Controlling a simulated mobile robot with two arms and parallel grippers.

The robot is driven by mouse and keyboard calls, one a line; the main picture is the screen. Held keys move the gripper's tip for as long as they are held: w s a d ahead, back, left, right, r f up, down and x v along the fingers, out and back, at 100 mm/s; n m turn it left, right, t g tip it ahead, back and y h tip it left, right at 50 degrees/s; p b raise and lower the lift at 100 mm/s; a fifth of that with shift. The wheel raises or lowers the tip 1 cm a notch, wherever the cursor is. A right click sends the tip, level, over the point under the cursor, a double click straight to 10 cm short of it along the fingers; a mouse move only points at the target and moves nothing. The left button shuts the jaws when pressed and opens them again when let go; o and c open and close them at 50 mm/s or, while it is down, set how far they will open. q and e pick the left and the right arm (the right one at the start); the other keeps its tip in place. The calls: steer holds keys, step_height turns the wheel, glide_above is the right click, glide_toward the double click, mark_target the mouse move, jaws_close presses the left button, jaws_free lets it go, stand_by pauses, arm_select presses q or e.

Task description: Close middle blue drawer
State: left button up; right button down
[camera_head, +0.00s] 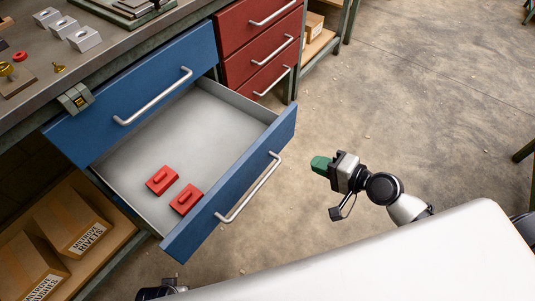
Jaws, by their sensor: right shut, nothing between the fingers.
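The blue drawer (232,190) stands pulled far out from the workbench, below a shut upper blue drawer (125,92). Its silver bar handle (249,188) runs along the front panel. Two red parts (174,189) lie inside on the grey drawer floor. My right gripper (320,164), with green fingertips, is shut and empty to the right of the drawer front, apart from the handle. A dark bit at the bottom edge (160,291) may be part of my left arm; its fingers cannot be made out.
Red drawers (258,50) stand shut behind. Cardboard boxes (75,228) sit on the shelf below. The benchtop (112,47) holds metal blocks and small parts. Concrete floor (420,90) is open to the right. A white surface fills the bottom right.

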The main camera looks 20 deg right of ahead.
glide_toward(265, 142)
steer(key=x, duration=0.6)
steer(key=shift+f, duration=0.15)
arm_select(q)
steer(key=shift+f, duration=0.2)
arm_select(e)
steer(key=shift+w+a, duration=0.4)
steer(key=shift+w, duration=0.1)
